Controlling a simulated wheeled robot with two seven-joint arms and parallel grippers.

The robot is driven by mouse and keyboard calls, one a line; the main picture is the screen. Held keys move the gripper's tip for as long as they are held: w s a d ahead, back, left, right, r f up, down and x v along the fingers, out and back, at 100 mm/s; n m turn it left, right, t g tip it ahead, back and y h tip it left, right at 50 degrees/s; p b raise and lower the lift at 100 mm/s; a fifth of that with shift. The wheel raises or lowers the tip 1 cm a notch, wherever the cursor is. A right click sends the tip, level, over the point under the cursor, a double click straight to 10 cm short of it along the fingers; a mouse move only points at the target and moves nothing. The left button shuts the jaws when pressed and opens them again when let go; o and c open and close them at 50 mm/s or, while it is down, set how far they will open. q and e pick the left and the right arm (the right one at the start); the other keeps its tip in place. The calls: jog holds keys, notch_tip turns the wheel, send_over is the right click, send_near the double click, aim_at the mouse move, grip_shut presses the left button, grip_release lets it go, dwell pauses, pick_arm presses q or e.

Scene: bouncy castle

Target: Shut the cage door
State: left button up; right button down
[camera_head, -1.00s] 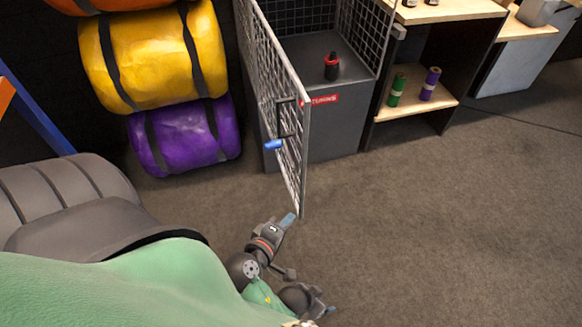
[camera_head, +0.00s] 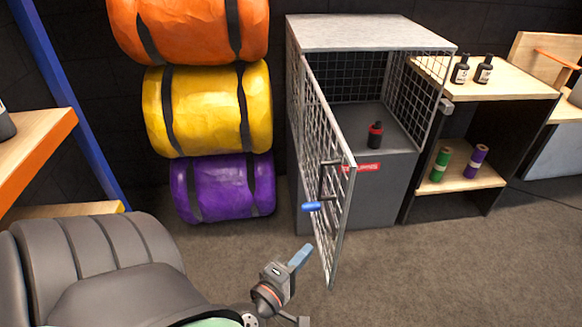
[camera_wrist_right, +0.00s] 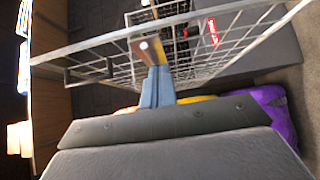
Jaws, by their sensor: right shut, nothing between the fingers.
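The cage door (camera_head: 328,235) is a wire mesh panel in a grey frame. It stands wide open, swung out towards me from the left front edge of the cage (camera_head: 370,35). My right gripper (camera_head: 302,256) is shut and empty, left of the door's lower part and below the handle. Its blue fingers (camera_wrist_right: 158,88) point towards the mesh in the right wrist view. I cannot tell if they touch it. My left gripper is out of view.
A black and red bottle (camera_head: 375,135) stands inside the cage. Orange, yellow and purple rolls (camera_head: 222,188) are stacked left of it. A shelf unit (camera_head: 465,180) with bottles and cans stands to the right. A grey padded shape (camera_head: 100,265) is at lower left. The carpet at front right is clear.

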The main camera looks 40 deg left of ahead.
aim_at(335, 237)
jog(key=w, duration=0.1)
jog(key=w+d, duration=0.1)
jog(key=w, duration=0.1)
jog(key=w+d, duration=0.1)
jog(key=shift+w+d+p, duration=0.1)
jog(key=shift+w+p, duration=0.15)
jog(key=shift+p, duration=0.15)
jog(key=shift+w+d, duration=0.1)
jog(key=shift+w, duration=0.05)
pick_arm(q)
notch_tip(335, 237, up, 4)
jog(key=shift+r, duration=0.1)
